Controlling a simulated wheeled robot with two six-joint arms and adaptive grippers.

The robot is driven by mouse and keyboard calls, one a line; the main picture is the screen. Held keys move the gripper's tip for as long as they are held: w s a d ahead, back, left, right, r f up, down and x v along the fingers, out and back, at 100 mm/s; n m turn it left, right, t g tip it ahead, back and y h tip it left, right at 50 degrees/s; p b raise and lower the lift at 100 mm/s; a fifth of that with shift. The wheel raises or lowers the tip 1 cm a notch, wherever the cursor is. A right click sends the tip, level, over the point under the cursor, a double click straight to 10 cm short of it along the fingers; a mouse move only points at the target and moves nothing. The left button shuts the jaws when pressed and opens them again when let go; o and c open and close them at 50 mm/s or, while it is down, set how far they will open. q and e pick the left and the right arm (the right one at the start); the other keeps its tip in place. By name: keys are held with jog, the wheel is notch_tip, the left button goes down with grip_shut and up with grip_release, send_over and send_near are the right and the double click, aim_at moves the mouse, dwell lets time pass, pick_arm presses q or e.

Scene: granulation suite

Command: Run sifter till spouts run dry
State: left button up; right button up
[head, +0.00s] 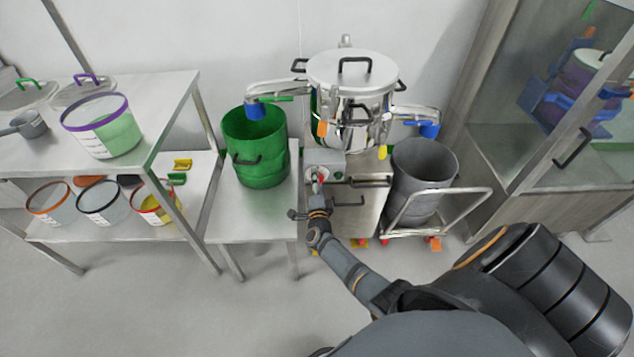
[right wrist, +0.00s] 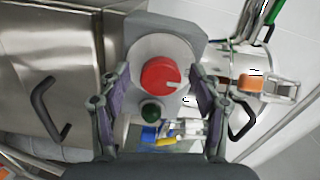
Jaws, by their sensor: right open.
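The sifter (head: 352,92) is a steel drum with a white lid and black handle on a steel cabinet. Its left spout (head: 285,88) ends in a blue sleeve over a green bin (head: 262,165). Its right spout (head: 412,112) ends in a blue sleeve over a grey bin (head: 424,178). I cannot tell whether material flows. The control box (head: 325,160) carries a red knob (right wrist: 164,77) with a pale mark and a dark green button (right wrist: 151,111). My right gripper (right wrist: 160,82) is open, its fingers on both sides of the knob; contact is unclear. My left gripper is out of view.
The green bin stands on a steel table (head: 232,226); the grey bin sits on a trolley (head: 445,215). At left, a shelved bench (head: 178,90) holds several tubs and a scoop (head: 28,124). A glass-door cabinet (head: 540,120) stands right. The foreground floor is clear.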

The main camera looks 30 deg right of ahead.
jog(key=v, duration=1.2)
jog(key=shift+a+f, duration=0.1)
jog(key=s+a+f+n+g+y+p, duration=0.25)
jog(key=s+f+n+y, duration=0.2)
jog(key=f+n, duration=0.3)
jog(key=s+a+f+n+g+y+p, duration=0.25)
jog(key=s+f+n, duration=0.35)
jog(key=f, duration=0.3)
jog(key=s+d+f+n+g+p, duration=0.1)
jog(key=s+f+n+g, duration=0.2)
jog(key=s, duration=0.6)
jog(key=s+f+n+g+y+p, duration=0.1)
jog(key=s+f+n+g, duration=0.2)
jog(key=s, duration=0.7)
jog(key=s+d+f+n+g+p, duration=0.1)
jog(key=s+f+n+g+p, duration=0.1)
jog(key=s, duration=0.7)
notch_tip(320, 180, down, 3)
jog(key=shift+s+d+r+n+g, duration=0.15)
jog(key=shift+s+d+n+g, duration=0.2)
jog(key=shift+n+g, duration=0.3)
